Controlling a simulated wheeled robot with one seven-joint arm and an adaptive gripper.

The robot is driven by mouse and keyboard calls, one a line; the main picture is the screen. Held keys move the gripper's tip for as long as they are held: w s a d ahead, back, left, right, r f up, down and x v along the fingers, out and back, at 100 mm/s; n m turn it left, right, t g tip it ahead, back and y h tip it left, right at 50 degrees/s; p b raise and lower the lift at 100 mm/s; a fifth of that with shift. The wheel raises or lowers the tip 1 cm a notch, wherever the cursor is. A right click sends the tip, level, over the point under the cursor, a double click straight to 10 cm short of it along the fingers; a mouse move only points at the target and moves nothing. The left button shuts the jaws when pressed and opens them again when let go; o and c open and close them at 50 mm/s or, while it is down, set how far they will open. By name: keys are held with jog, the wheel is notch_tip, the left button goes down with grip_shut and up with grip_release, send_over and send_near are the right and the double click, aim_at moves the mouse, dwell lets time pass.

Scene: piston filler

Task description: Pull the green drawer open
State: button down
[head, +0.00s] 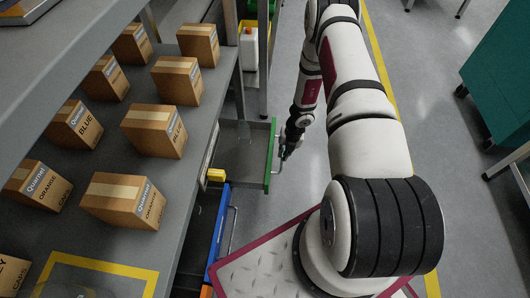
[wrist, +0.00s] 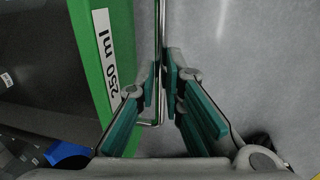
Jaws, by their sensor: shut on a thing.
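The green drawer shows in the head view with its green front (head: 270,156) standing out from the shelf unit, and its grey inside is visible behind the front. In the wrist view the green front (wrist: 88,45) is at the left and carries a white "250 ml" label. A thin metal handle (wrist: 160,28) runs along the front. My gripper (head: 285,152) is at the handle on the outer side of the drawer. In the wrist view the teal-padded fingers of my gripper (wrist: 164,78) are closed around the handle bar.
A blue drawer (head: 219,229) with its own handle lies nearer, below the bench. A yellow block (head: 216,175) sits near it. Several cardboard boxes (head: 154,131) stand on the grey bench at left. Grey floor (head: 255,213) is clear beside the drawer. A green cabinet (head: 500,75) stands far right.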

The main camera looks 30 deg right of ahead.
jog(key=s+d, duration=0.8)
jog(key=d, duration=0.4)
jog(key=shift+s+d, duration=0.2)
jog(key=shift+s, duration=0.05)
jog(key=c, duration=1.7)
grip_release()
jog(key=shift+s, duration=0.1)
jog(key=r, duration=0.4)
jog(key=d+r, duration=0.1)
jog(key=r, duration=0.3)
jog(key=s+r, duration=0.1)
jog(key=r, duration=0.3)
jog(key=shift+s+d, duration=0.1)
jog(key=shift+d, duration=0.25)
jog(key=shift+f, duration=0.1)
